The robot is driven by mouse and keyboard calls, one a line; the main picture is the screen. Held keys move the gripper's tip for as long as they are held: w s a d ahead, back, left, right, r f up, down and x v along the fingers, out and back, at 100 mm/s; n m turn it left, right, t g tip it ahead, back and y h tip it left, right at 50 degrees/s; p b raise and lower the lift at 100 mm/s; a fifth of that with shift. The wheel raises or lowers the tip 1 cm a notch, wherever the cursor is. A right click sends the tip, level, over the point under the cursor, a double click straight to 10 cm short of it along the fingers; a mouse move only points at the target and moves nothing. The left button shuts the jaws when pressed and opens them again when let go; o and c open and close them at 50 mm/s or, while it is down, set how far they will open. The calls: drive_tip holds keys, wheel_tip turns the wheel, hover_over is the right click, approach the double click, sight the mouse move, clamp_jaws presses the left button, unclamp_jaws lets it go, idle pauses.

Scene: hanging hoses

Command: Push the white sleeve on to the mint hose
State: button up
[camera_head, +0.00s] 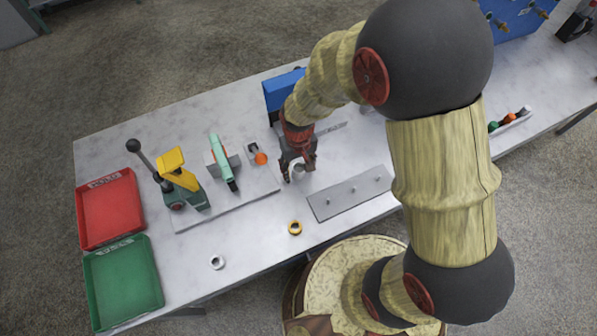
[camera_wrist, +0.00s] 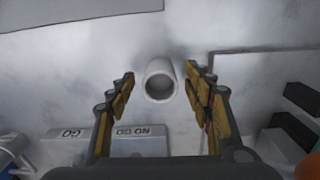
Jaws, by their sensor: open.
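A white sleeve (camera_wrist: 160,82), a short hollow cylinder, is between my fingers in the wrist view, its open end facing the camera. My gripper (camera_wrist: 161,98) is open, with a finger on each side of it and gaps showing. In the head view my gripper (camera_head: 299,174) is low over the middle of the table, and the fingers partly hide the sleeve. The mint hose (camera_head: 221,157) appears to be the pale green piece with a dark end, held at a grey block left of my gripper. No hose shows clearly in the wrist view.
A white ring (camera_head: 217,262) and a yellow ring (camera_head: 295,228) lie near the front edge. A grey plate with pegs (camera_head: 348,194) lies right of my gripper. A yellow-and-green lever tool (camera_head: 181,183), a red tray (camera_head: 106,207) and a green tray (camera_head: 121,281) stand left.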

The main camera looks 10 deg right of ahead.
drive_tip(key=c, duration=0.3)
drive_tip(key=c, duration=0.8)
drive_tip(key=shift+c, duration=0.3)
